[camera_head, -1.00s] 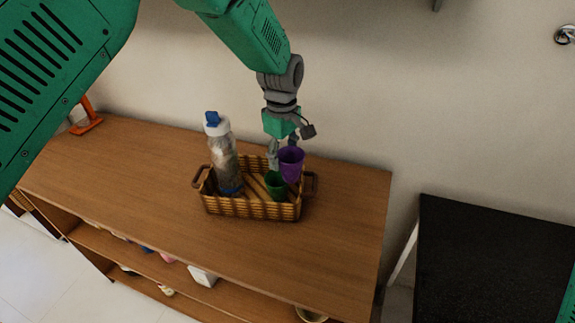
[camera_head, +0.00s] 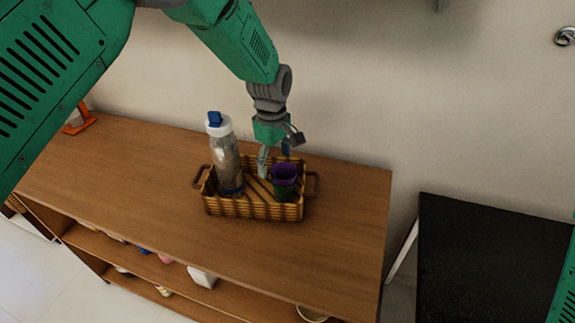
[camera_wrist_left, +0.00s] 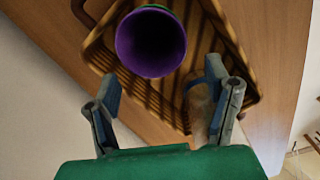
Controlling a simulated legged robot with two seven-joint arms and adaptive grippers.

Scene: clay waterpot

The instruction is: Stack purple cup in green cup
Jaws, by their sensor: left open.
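The purple cup (camera_head: 285,171) sits upright inside the green cup (camera_head: 286,192), at the right end of the wicker basket (camera_head: 255,210). Most of the green cup is hidden by the basket wall and the purple cup. In the left wrist view I look into the purple cup (camera_wrist_left: 150,42), with a thin green rim (camera_wrist_left: 172,12) showing around it. My left gripper (camera_head: 274,160) is open and empty, just behind and left of the cups, apart from them. Its two spread fingers (camera_wrist_left: 162,88) show in the wrist view. My right gripper is out of view.
A clear bottle with a blue and white cap (camera_head: 224,155) stands in the left end of the basket. The basket rests on a wooden shelf top (camera_head: 345,215) with free room around it. A black surface (camera_head: 490,260) is at the right, and a wall is behind.

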